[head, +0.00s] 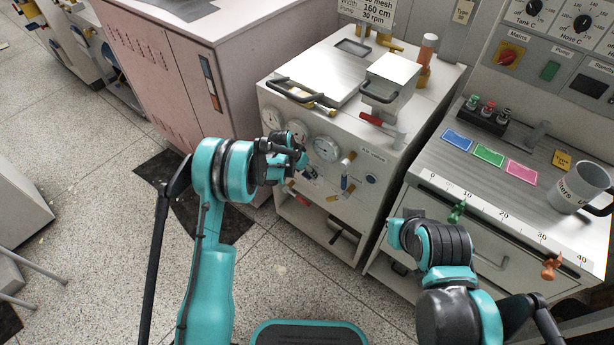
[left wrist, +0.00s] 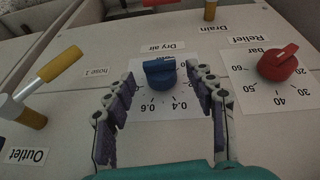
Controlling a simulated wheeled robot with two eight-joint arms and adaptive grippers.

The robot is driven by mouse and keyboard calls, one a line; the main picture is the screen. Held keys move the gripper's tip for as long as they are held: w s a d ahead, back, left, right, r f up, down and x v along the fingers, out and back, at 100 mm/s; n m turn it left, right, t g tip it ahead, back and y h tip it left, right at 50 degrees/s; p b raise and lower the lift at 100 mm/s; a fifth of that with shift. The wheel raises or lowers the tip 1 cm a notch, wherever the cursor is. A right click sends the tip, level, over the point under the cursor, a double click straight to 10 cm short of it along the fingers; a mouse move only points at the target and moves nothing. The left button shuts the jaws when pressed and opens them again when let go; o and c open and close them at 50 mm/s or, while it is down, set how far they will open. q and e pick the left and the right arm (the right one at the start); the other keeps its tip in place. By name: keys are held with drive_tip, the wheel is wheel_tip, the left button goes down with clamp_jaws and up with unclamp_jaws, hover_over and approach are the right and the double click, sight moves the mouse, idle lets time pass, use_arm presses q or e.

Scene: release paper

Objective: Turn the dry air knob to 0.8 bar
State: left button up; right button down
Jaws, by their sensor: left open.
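The dry air knob (left wrist: 160,73) is blue and sits on a white dial plate in the left wrist view. The numbers 0.4 and 0.6 show on the near side of its scale. I cannot tell which value it points to. My left gripper (left wrist: 161,90) is open, with one finger to each side of the knob and gaps between them. In the head view my left gripper (head: 290,157) is in front of the white machine's front panel and hides the knob. My right arm is at the lower right, and its fingers do not show.
A red relief knob (left wrist: 278,63) is right of the dry air knob. A yellow-handled outlet valve (left wrist: 50,75) is at the left. Round gauges (head: 326,148) line the white machine (head: 345,100). A grey bench (head: 500,195) with a mug (head: 578,187) stands at the right.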

use_arm(q)
drive_tip(key=shift+b+x, duration=0.3)
drive_tip(key=shift+x, duration=0.85)
drive_tip(key=shift+c, duration=0.3)
drive_tip(key=c, duration=1.1)
drive_tip(key=shift+o, duration=0.2)
drive_tip(key=shift+s+d+y, duration=0.1)
drive_tip(key=shift+y, duration=0.2)
drive_tip(key=shift+s+d+m+t+y, duration=0.1)
drive_tip(key=shift+d+m+t+y, duration=0.15)
drive_tip(key=shift+t+y, duration=0.65)
drive_tip(key=shift+s+f+m+t+y, duration=0.1)
drive_tip(key=shift+m+t+y, duration=0.35)
drive_tip(key=shift+t+y, duration=0.8)
drive_tip(key=shift+y, duration=0.25)
